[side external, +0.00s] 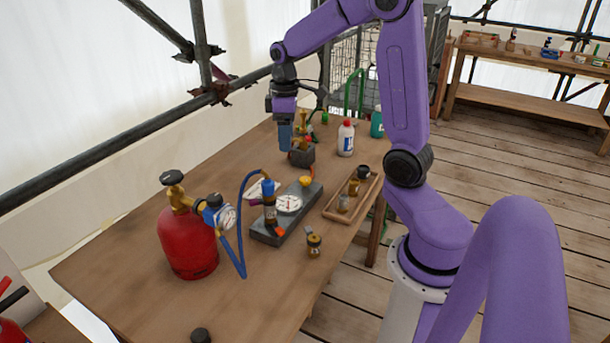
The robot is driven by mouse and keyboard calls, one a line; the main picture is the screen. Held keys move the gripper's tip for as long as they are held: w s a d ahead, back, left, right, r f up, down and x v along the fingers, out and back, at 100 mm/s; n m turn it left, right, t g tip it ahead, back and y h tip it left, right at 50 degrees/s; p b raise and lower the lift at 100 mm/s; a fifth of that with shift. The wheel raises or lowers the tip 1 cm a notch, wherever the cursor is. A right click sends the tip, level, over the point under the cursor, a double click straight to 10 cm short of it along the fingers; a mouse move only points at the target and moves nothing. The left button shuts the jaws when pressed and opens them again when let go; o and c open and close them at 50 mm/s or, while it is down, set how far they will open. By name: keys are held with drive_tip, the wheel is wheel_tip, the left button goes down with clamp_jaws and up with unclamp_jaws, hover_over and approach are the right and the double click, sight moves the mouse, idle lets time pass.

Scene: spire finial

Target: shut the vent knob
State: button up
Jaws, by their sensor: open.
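I cannot tell for certain which part is the vent knob. A small yellow knob (305,181) sits at the far end of a flat dark grey block (268,228) on the table, and may be it. The block also carries a white-faced dial (288,203) and an upright blue and dark cylinder (269,203). My gripper (285,148) points down over the far part of the table, beside a dark block with brass fittings (302,156). It is apart from the yellow knob. Its jaws are open, and nothing shows between them.
A red gas cylinder (189,243) with a gauge (226,217) stands at the left; a blue hose (241,235) runs from it to the upright cylinder. A wooden tray (352,199) of small parts and a white bottle (346,138) stand right. The near table (130,275) is mostly clear.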

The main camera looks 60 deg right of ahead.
drive_tip(key=m, duration=0.2)
hover_over(305, 179)
wheel_tip(305, 179, down, 18)
drive_tip(key=shift+d+f, duration=0.1)
idle(0.3)
drive_tip(key=c, duration=1.1)
